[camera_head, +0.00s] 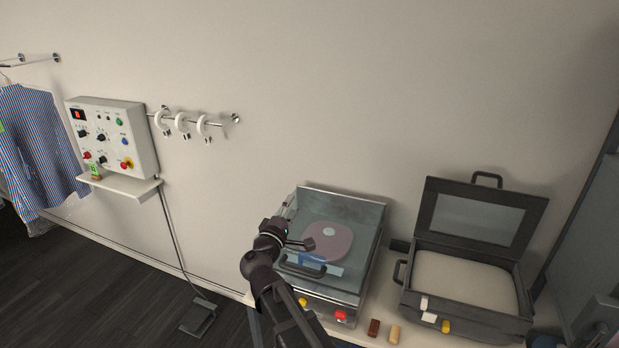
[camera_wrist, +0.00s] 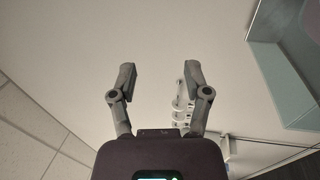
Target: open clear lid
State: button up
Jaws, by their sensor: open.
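The clear lid (camera_head: 350,212) is a see-through panel on a metal box (camera_head: 349,302) at the centre of the head view. It appears closed, with a pinkish round disc (camera_head: 327,246) showing through it. A dark bar handle (camera_head: 303,269) is at its front edge. My gripper (camera_head: 297,224) is by the lid's left side, left of and beyond the handle, and appears apart from it. In the wrist view my gripper (camera_wrist: 159,76) has its fingers spread, with nothing between them. A tinted panel (camera_wrist: 296,60) at the upper right there may be the lid.
A black case (camera_head: 465,327) with its windowed lid raised stands to the right. Small brown (camera_head: 374,327) and tan (camera_head: 394,334) blocks lie between. A control panel (camera_head: 113,138), a ring rail (camera_head: 190,120) and a striped shirt (camera_head: 38,145) are to the left.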

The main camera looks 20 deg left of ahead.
grip_shut()
jog(key=s+d+f+n+t+h+b, duration=0.1)
jog(key=f+n+b, duration=0.5)
jog(key=f+b, duration=1.2)
jog(key=s+d+f+n+t+h+b, duration=0.1)
jog(key=d+f+n+t+h+b, duration=0.3)
jog(key=f+b, duration=1.5)
jog(key=shift+s+d+f+n+t+h+b, duration=0.25)
jog(key=shift+n+b, duration=0.95)
jog(key=shift+b, duration=3.65)
jog(key=shift+a, duration=0.1)
